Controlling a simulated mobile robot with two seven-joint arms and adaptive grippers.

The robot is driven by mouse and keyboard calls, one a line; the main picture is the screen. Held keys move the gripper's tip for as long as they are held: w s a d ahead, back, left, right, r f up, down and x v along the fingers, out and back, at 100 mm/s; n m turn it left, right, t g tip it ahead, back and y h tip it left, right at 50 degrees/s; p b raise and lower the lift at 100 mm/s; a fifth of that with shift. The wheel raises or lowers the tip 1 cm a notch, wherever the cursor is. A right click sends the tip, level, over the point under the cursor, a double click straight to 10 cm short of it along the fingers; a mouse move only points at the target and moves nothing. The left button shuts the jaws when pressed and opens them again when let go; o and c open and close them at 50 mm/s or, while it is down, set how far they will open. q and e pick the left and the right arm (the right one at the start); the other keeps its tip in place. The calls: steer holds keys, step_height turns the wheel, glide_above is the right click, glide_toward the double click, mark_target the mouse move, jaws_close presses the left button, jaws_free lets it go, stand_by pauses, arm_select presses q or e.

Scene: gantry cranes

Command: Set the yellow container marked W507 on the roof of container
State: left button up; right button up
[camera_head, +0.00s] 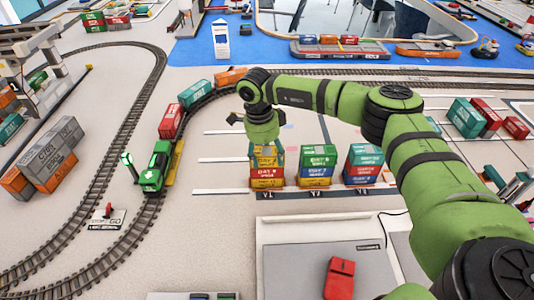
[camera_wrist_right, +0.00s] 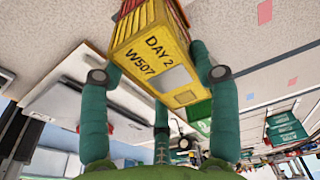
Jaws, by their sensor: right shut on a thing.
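My right gripper (camera_head: 266,148) points down over the left stack in the row of container stacks. It is shut on the yellow container marked W507 (camera_head: 266,161). In the right wrist view the container (camera_wrist_right: 150,55) shows "DAY 2" and "W507", with teal fingers (camera_wrist_right: 155,80) on both sides. A red container (camera_head: 267,173) is directly below the yellow one in the head view, with another yellow container (camera_head: 267,184) under that. Whether the held container touches the red one I cannot tell. My left gripper is not in view.
To the right stand a stack with a green top container (camera_head: 318,156) and one with a teal top container (camera_head: 365,155), close together. A green locomotive (camera_head: 155,170) and wagons stand on the curved track to the left. Grey and orange containers (camera_head: 50,155) lie farther left.

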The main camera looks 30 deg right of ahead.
mark_target(262, 154)
steer(key=o, duration=1.2)
steer(key=shift+f, duration=0.1)
steer(key=shift+r, duration=0.45)
step_height(262, 154, up, 11)
steer(key=a+b, duration=0.1)
steer(key=b, duration=0.1)
steer(key=shift+w+a+r, duration=0.2)
steer(key=shift+w, duration=0.1)
